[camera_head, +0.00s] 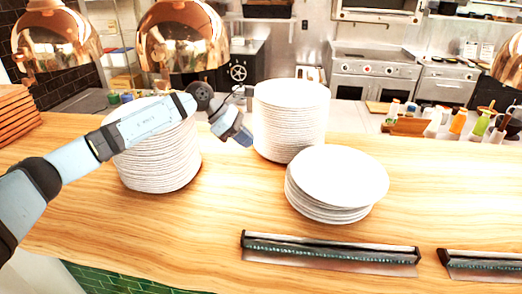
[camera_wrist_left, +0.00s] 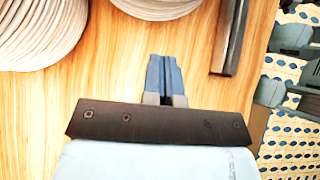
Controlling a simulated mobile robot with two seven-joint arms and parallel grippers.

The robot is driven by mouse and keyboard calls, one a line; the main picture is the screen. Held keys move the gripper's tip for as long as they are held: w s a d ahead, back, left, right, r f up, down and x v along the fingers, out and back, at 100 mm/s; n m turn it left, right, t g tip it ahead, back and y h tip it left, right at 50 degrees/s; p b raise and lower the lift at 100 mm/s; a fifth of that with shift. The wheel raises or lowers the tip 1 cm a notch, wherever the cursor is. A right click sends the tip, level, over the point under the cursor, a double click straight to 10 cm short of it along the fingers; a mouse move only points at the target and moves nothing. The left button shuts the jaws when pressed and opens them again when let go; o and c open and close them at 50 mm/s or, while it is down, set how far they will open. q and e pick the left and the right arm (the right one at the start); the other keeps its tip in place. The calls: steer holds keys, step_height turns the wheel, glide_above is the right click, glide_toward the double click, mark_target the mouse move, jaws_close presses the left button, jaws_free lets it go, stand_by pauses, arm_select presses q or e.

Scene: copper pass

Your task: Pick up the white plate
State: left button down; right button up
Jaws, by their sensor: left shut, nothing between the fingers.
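White plates stand in three stacks on the wooden counter. The short stack (camera_head: 338,176) is right of centre, with its top plate fully visible. A tall stack (camera_head: 291,120) stands behind it, and another tall stack (camera_head: 160,160) is at the left, partly covered by my left arm. My left gripper (camera_head: 247,139) is above the counter between the two tall stacks, left of the short stack, shut and empty. In the left wrist view its closed blue fingers (camera_wrist_left: 165,72) point over bare wood, with parts of two plate stacks at the upper left and top. My right gripper is not in view.
Two metal ticket rails (camera_head: 330,252) (camera_head: 485,265) lie along the counter's front edge. Copper lamps (camera_head: 183,38) hang over the back left. Wooden boards (camera_head: 16,115) are stacked at far left. Bottles (camera_head: 458,122) stand at back right.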

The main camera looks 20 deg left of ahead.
mark_target(304, 169)
arm_select(q)
steer(key=d+r+p+x, duration=0.2)
steer(key=p+x, duration=0.2)
steer(key=x, duration=0.8)
steer(key=shift+w, duration=0.3)
steer(key=shift+d, duration=0.1)
steer(key=d+b, duration=0.1)
steer(key=w+d+b, duration=0.1)
steer(key=d, duration=0.1)
steer(key=shift+d+f, duration=0.1)
steer(key=shift+d, duration=0.15)
